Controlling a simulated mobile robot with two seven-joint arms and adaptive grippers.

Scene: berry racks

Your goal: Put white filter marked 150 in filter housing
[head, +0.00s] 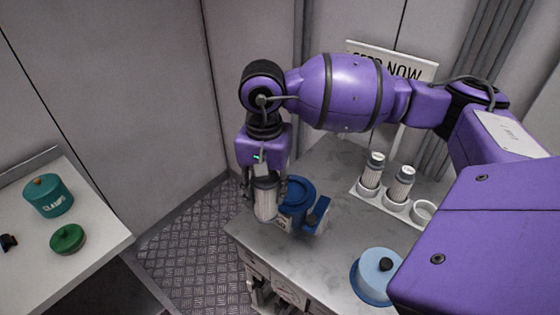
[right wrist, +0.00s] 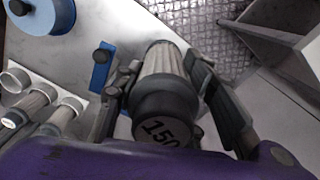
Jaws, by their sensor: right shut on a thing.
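My right gripper (head: 264,197) is shut on a pale pleated filter (head: 265,208) with a dark end cap. In the right wrist view the filter (right wrist: 160,85) shows "150" on its cap, between the two fingers of the gripper (right wrist: 160,92). It hangs about upright at the counter's left edge. The blue filter housing (head: 299,192) is just right of it, partly hidden behind the filter and gripper. I cannot tell whether they touch. A blue bracket (head: 317,214) is beside the housing and also shows in the right wrist view (right wrist: 101,66). My left gripper is not in view.
A white rack (head: 372,196) holds two other filters (head: 375,168) (head: 400,183) and one empty ring (head: 423,211). A light-blue lid (head: 372,282) with a black knob lies at the counter front. A side table (head: 95,240) bears a teal "CLAMPS" pot (head: 50,197) and green lid (head: 68,239).

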